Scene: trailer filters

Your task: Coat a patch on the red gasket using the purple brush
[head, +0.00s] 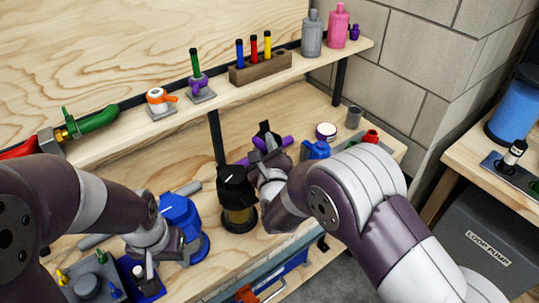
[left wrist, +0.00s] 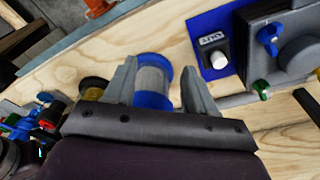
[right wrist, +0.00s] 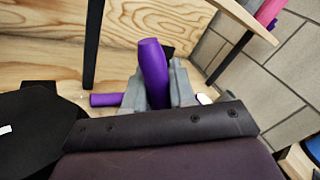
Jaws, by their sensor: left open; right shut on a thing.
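My right gripper (head: 264,160) is shut on a purple handle, which I take for the purple brush (right wrist: 152,68). The handle sticks up between the fingers (right wrist: 157,90) in the right wrist view. A second purple cylinder (right wrist: 104,100) lies across behind them; I cannot tell whether it belongs to the brush. The bristles are hidden. My left gripper (left wrist: 158,90) is open, its fingers on either side of a blue-and-grey cylinder (left wrist: 153,78), the blue housing (head: 180,212) in the head view. I cannot tell whether they touch it. I cannot make out the red gasket.
A black-topped amber filter (head: 237,205) stands between my arms. A blue block (head: 318,149) and a red part (head: 370,136) sit right of my right gripper. The upper shelf (head: 300,66) holds bottles and a marker rack (head: 263,67). A grey panel (head: 92,275) sits at lower left.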

